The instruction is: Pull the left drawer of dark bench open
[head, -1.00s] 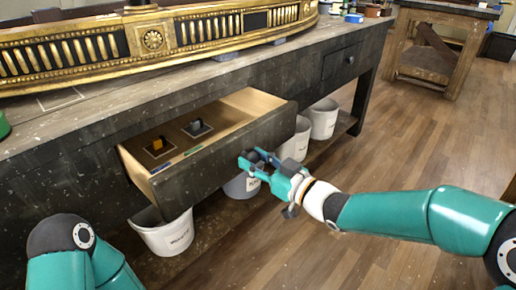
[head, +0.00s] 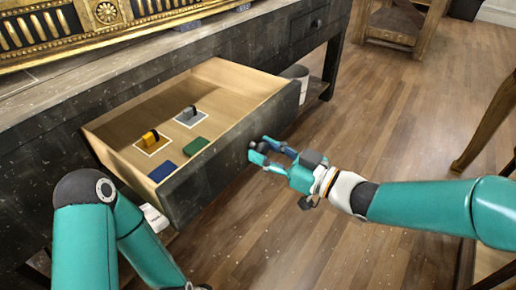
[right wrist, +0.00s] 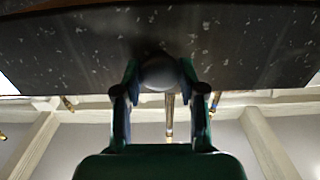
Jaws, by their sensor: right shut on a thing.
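The left drawer (head: 233,141) of the dark bench (head: 34,142) stands well out, showing its pale wooden inside. Its dark front faces my right gripper (head: 259,154). In the right wrist view, the fingers of this gripper are shut on a round dark drawer knob (right wrist: 160,72), with the speckled drawer front (right wrist: 70,48) just beyond.
In the drawer lie a yellow-handled item (head: 151,139), a grey item (head: 189,114), a blue pad (head: 162,171) and a green pad (head: 196,146). A gilt console piece (head: 105,22) rests on the bench. A second, shut drawer (head: 318,21) is farther right. Floor in front is open.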

